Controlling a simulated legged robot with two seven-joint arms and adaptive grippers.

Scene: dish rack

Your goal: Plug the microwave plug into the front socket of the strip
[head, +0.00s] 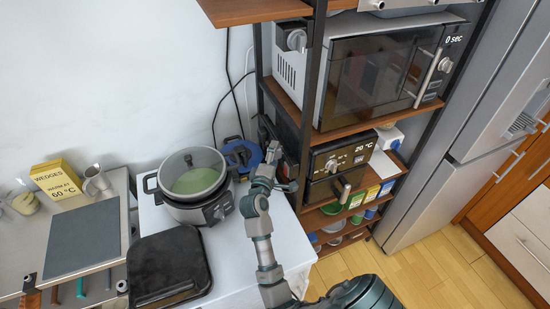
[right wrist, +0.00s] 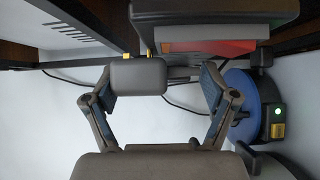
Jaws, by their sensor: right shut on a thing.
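The microwave plug (right wrist: 138,77) is a dark grey block with gold prongs pointing up in the right wrist view. It sits between the fingers of my right gripper (right wrist: 160,88), against the left finger, with a gap showing on the right. In the head view my right gripper (head: 272,158) is beside the shelf, right of the pot, and hides the plug. A dark box with a red and grey panel (right wrist: 205,42) is just above the plug in the wrist view. I cannot tell whether it is the strip, and no front socket shows clearly. My left gripper is not in view.
A blue round thing (head: 242,152) stands behind the pot (head: 190,178) and close to my right gripper. The microwave (head: 375,75) is on the shelf above, over a small oven (head: 338,165). A black flat pan (head: 168,268) lies on the white table.

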